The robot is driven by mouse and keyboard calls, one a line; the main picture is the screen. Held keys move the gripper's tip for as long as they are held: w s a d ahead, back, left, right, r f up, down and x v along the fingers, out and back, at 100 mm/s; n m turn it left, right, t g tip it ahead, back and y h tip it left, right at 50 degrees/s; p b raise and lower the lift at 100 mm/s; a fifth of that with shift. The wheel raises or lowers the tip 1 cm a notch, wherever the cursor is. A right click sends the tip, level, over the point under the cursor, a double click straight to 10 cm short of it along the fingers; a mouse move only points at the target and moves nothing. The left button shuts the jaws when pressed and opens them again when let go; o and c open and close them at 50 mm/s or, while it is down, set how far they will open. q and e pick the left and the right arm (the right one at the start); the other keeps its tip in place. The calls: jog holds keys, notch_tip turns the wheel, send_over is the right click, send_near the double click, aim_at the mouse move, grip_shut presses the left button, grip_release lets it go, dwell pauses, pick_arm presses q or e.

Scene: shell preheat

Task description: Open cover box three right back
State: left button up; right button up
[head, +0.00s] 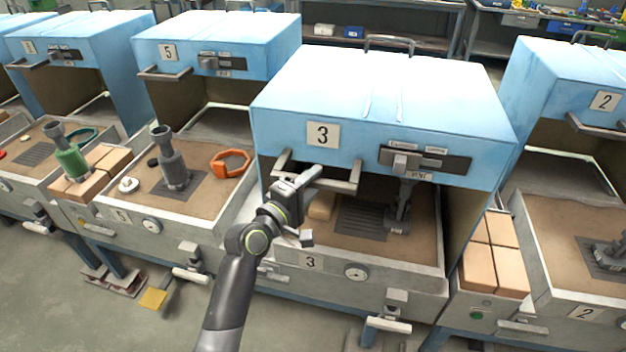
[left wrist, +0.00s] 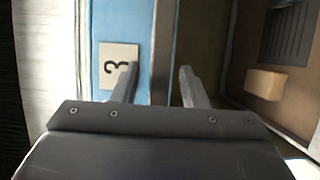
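Box three's blue cover (head: 390,95) carries a number 3 plate and a slider on its front. A grey handle bar (head: 340,187) juts from its lower front edge. The cover stands above the box tray (head: 420,268), leaving a gap at the front. My left gripper (head: 311,205) is at the left part of the handle, in front of the opening. In the left wrist view its fingers (left wrist: 157,85) are apart with nothing seen held between them. The number plate (left wrist: 118,66) and the cover's edge show beyond them. My right gripper is not in view.
Inside box three are a grate (head: 362,218), a grey clamp-like part (head: 400,210) and a tan block (head: 321,206). Box five (head: 205,45) stands left and box two (head: 570,85) right. Bricks (head: 493,250) fill a ledge between boxes three and two.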

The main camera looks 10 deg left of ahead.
pick_arm(q)
jog(key=shift+w+d, duration=0.1)
jog(key=shift+w, duration=0.15)
jog(key=shift+c, duration=0.4)
grip_shut()
jog(key=shift+w, duration=0.1)
